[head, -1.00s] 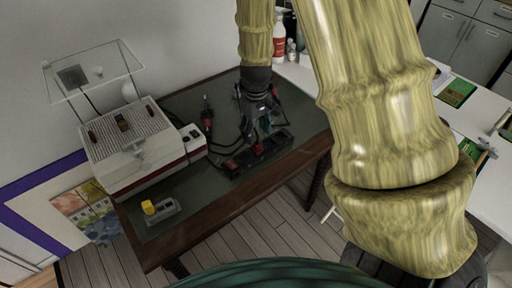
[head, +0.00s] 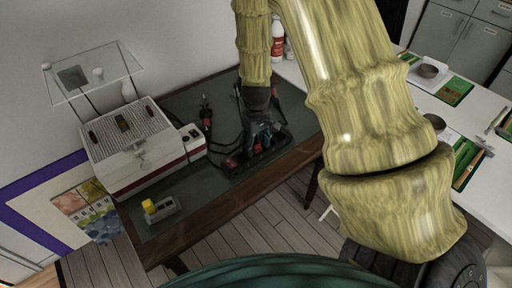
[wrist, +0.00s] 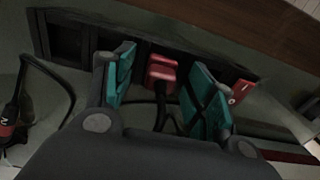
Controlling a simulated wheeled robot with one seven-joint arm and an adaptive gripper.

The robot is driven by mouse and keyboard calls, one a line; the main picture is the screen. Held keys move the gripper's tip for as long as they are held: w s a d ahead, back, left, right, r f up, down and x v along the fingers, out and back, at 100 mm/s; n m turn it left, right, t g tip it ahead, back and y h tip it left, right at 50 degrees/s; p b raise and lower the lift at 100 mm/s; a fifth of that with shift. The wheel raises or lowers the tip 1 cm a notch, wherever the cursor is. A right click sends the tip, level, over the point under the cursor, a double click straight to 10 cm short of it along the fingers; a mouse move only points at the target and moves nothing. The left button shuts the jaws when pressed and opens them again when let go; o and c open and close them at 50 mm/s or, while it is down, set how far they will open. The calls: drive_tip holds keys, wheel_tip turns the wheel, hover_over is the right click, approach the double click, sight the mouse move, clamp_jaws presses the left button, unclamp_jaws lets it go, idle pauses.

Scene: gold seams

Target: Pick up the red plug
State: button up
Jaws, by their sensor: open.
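The red plug (wrist: 160,72) sits at the black power strip (wrist: 68,40) on the dark table, with a dark cable running from it. In the wrist view it lies between the two teal fingers of my open gripper (wrist: 163,82). A small gap shows on each side of it. In the head view my gripper (head: 260,142) is low over the strip, pointing down, and mostly hides the plug. Another red part (wrist: 240,91) is at the strip's other end, just outside the right finger; it also shows in the head view (head: 230,164).
A black-and-red plug (wrist: 10,122) lies to the left, with its cable on the table. A grey box with a yellow knob (head: 150,206) is near the front edge. White desk (head: 405,105) at right.

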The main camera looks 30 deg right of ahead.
sight(256, 142)
drive_tip(key=shift+c, duration=0.4)
drive_tip(key=c, duration=1)
drive_tip(key=shift+r, duration=0.1)
drive_tip(key=shift+r, duration=0.75)
drive_tip(key=shift+r+b, duration=0.45)
drive_tip(key=shift+r, duration=0.45)
drive_tip(key=s+a+r+b, duration=0.1)
drive_tip(key=s+a, duration=0.1)
drive_tip(key=s, duration=0.5)
drive_tip(key=s+a+r+b, duration=0.1)
drive_tip(key=s+a+b, duration=0.15)
drive_tip(key=s, duration=0.55)
drive_tip(key=shift+s+a+r+p, duration=0.1)
drive_tip(key=shift+a+r+p, duration=0.05)
drive_tip(key=shift+r+p, duration=1.25)
drive_tip(key=shift+a+r+p, duration=0.1)
drive_tip(key=shift+r+p, duration=0.85)
drive_tip(key=shift+p, duration=0.75)
